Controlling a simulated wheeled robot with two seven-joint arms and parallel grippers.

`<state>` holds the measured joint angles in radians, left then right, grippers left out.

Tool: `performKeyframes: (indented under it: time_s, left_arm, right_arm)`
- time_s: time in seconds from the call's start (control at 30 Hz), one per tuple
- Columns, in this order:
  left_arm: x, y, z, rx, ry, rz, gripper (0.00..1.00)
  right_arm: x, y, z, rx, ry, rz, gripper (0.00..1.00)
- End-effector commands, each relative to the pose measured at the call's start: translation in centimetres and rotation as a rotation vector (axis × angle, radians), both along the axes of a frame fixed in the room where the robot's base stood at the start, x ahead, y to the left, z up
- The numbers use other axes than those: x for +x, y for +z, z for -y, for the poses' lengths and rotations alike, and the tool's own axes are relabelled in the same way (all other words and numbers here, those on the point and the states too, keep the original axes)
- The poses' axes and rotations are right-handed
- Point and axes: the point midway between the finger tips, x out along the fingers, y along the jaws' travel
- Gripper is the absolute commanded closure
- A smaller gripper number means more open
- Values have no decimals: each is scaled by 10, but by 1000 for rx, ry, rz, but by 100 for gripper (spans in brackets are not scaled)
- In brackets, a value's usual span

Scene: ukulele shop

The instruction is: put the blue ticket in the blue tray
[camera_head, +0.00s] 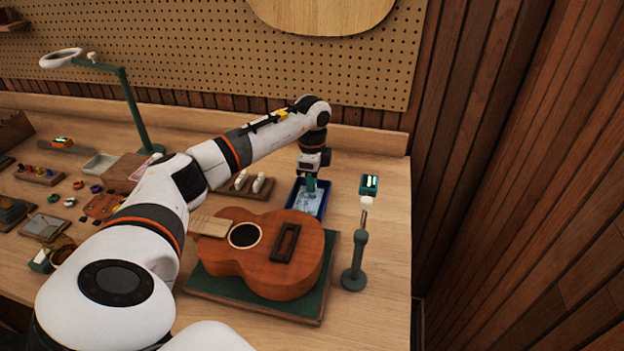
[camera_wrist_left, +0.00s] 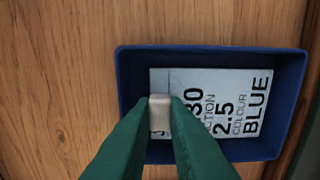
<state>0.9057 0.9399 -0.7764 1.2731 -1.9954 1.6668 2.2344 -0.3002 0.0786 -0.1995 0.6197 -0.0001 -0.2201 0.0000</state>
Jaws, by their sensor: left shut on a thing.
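The blue ticket (camera_wrist_left: 235,95) is a pale card with black print, including the word BLUE, and a small cream tab (camera_wrist_left: 160,112). It lies within the walls of the blue tray (camera_wrist_left: 125,85), though I cannot tell whether it touches the tray floor. My left gripper (camera_head: 310,186) has green fingers, shut on the ticket's tab, and points down over the tray. In the head view the tray (camera_head: 325,199) is behind the ukulele, with the ticket (camera_head: 307,202) partly visible below the fingers. My right gripper is not in view.
A ukulele (camera_head: 290,245) lies on a green mat (camera_head: 225,287) in front of the tray. A rack with white pieces (camera_head: 240,186) sits left of the tray. Several small parts and a lamp (camera_head: 132,105) occupy the left.

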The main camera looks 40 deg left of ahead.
Motion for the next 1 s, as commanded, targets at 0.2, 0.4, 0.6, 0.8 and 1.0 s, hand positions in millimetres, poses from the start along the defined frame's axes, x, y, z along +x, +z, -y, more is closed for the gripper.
performKeyframes:
  time_s: [0.2, 0.4, 0.6, 0.8, 1.0]
  left_arm:
    - [0, 0, 0, 0, 0, 0, 100]
    - [0, 0, 0, 0, 0, -1, 72]
    - [0, 0, 0, 0, 0, 0, 61]
    - [0, 0, 0, 1, 0, 2, 51]
    - [1, 1, -1, 2, 1, 6, 50]
  right_arm:
    - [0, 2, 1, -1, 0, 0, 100]
    - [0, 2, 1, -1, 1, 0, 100]
    - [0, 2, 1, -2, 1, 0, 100]
    - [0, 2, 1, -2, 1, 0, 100]
    - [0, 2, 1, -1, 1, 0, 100]
